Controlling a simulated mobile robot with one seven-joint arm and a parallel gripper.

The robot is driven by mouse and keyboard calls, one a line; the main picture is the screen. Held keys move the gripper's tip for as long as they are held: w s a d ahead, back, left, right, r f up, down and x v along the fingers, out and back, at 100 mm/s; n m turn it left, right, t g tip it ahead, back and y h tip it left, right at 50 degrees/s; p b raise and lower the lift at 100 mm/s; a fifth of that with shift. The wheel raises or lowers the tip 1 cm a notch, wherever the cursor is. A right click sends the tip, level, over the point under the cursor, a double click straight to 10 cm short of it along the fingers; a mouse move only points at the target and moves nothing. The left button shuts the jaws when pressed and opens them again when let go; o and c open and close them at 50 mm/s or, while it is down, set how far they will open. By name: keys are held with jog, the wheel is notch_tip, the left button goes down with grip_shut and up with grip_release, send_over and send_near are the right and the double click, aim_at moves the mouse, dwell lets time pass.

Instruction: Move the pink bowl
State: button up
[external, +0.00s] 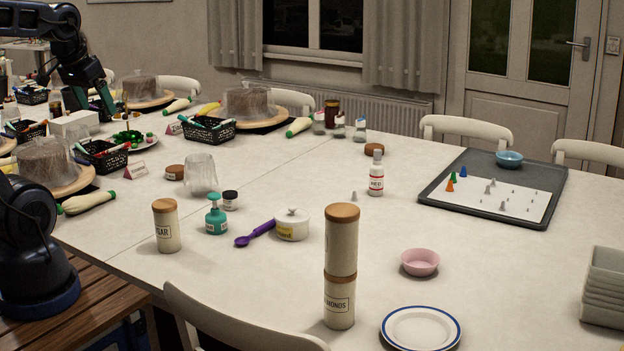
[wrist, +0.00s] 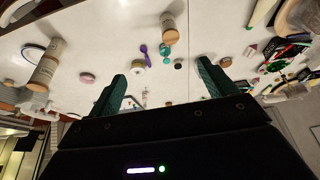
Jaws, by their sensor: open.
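The pink bowl (external: 420,262) sits upright and empty on the white table, right of the stacked canisters and behind the blue-rimmed plate. My gripper (external: 100,105) hangs over the far left of the table, a long way from the bowl. In the wrist view my gripper (wrist: 161,72) has its two green fingers spread wide with nothing between them.
Stacked canisters (external: 340,265) and the plate (external: 421,329) stand near the bowl. A grey tray (external: 440,205) with a blue bowl (external: 509,159) lies behind it. Grey stacked containers (external: 605,290) stand at right. Table between bowl and tray is clear.

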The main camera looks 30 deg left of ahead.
jog(key=shift+w, duration=0.1)
jog(key=c, duration=0.4)
jog(key=shift+m, duration=0.9)
jog(key=w, duration=0.2)
jog(key=w+d+r, duration=0.1)
jog(key=w, duration=0.1)
jog(key=w+d+r, duration=0.1)
jog(key=w, duration=0.1)
jog(key=shift+w+d+r, duration=0.15)
jog(key=shift+d+r, duration=0.05)
grip_shut()
jog(key=w+d+r+m, duration=0.1)
jog(key=w+d+m, duration=0.3)
jog(key=w, duration=0.5)
jog(key=m+g+h, duration=0.4)
jog(key=m+g, duration=0.1)
jog(key=m, duration=0.7)
send_over(421, 252)
jog(key=s+a, duration=0.1)
jog(key=s, duration=0.4)
notch_tip(421, 252, down, 37)
jog(key=x, duration=0.8)
jog(key=shift+w+f, duration=0.35)
jog(key=shift+w, duration=0.05)
jog(key=shift+a+r, duration=0.15)
jog(key=shift+a, duration=1.85)
